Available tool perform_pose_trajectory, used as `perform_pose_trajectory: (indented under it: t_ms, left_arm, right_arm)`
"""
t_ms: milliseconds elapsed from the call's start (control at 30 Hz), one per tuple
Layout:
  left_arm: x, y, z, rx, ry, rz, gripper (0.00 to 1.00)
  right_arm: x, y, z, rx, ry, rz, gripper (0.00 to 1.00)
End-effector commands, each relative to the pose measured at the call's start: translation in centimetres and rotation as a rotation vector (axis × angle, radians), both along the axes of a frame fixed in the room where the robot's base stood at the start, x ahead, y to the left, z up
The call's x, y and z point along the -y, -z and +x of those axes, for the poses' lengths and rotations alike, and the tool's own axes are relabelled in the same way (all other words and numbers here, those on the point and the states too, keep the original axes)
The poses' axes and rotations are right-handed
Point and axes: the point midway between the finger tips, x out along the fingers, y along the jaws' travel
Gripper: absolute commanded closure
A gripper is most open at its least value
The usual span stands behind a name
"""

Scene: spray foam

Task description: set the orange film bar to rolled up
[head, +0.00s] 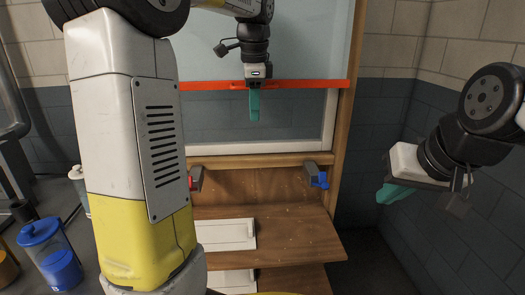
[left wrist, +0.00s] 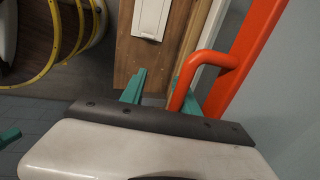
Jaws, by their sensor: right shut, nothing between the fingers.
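The orange film bar (head: 310,84) runs level across the framed window, about halfway up the part in view. My left gripper (head: 254,106) is at the middle of the bar, its teal fingers pointing down in front of it. In the left wrist view the bar (left wrist: 245,62) runs down the right side, and its bent orange handle (left wrist: 213,59) overlaps one fingertip. The left gripper (left wrist: 160,82) is open there; I cannot tell whether the handle lies between the fingers. My right gripper (head: 392,192) is shut and empty, apart from the window at the right.
A wooden frame (head: 345,120) borders the window. Below are a red clamp-like part (head: 195,178), a blue one (head: 318,178) and wooden shelves (head: 300,242) with white panels (head: 226,234). My own arm covers much of the left.

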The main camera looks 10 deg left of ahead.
Motion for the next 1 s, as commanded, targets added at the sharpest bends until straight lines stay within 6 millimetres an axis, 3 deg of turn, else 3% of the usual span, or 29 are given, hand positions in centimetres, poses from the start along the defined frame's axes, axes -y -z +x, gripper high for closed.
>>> perform_pose_trajectory:
  t_ms: [200, 500, 700, 1000]
  left_arm:
    - [0.0, 4.6, 0.3, -0.009, 0.000, 0.001, 0.67]
    - [0.0, 10.0, 0.4, -0.008, 0.000, 0.001, 0.67]
    - [0.0, 11.8, 0.4, -0.004, 0.000, 0.001, 0.67]
    - [0.0, 12.2, 0.4, -0.004, 0.000, 0.001, 0.67]
  right_arm:
    - [0.0, 0.0, 0.0, 0.000, 0.000, 0.000, 1.00]
    - [0.0, 0.0, 0.0, 0.000, 0.000, 0.000, 1.00]
    - [0.0, 0.0, 0.0, 0.000, 0.000, 0.000, 1.00]
    - [0.0, 0.0, 0.0, 0.000, 0.000, 0.000, 1.00]
